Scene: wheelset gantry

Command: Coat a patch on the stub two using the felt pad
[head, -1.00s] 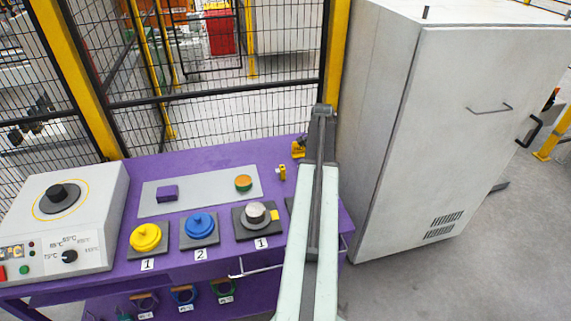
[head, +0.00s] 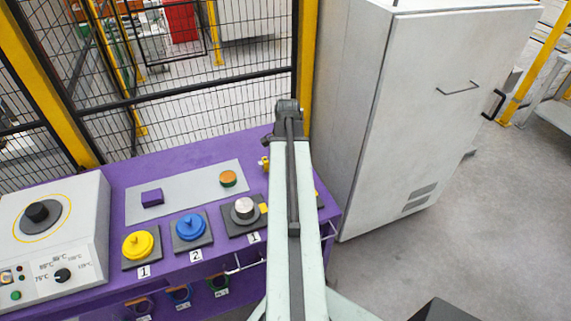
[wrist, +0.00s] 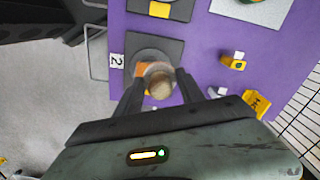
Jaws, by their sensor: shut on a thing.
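My gripper (wrist: 160,88) is shut on a small piece with a round tan top (wrist: 160,84), which I take to be the felt pad. In the wrist view it is over stub two, whose dark base plate (wrist: 172,48) lies beside a label 2. The stub itself is mostly hidden under the held piece, with orange and yellow bits showing at its edge. I cannot tell whether pad and stub touch. In the head view my arm hides the gripper and most of that plate. Stub one (head: 244,208), silver, stands on its own plate to the left of my arm.
The purple table (head: 190,157) also bears yellow (head: 138,243) and blue (head: 190,226) knobbed lids, a grey mat (head: 190,187) with a purple block and an orange-topped disc, and a dial box (head: 60,240). Small yellow pieces (wrist: 235,62) lie near the gripper. A tall cabinet (head: 365,130) stands right.

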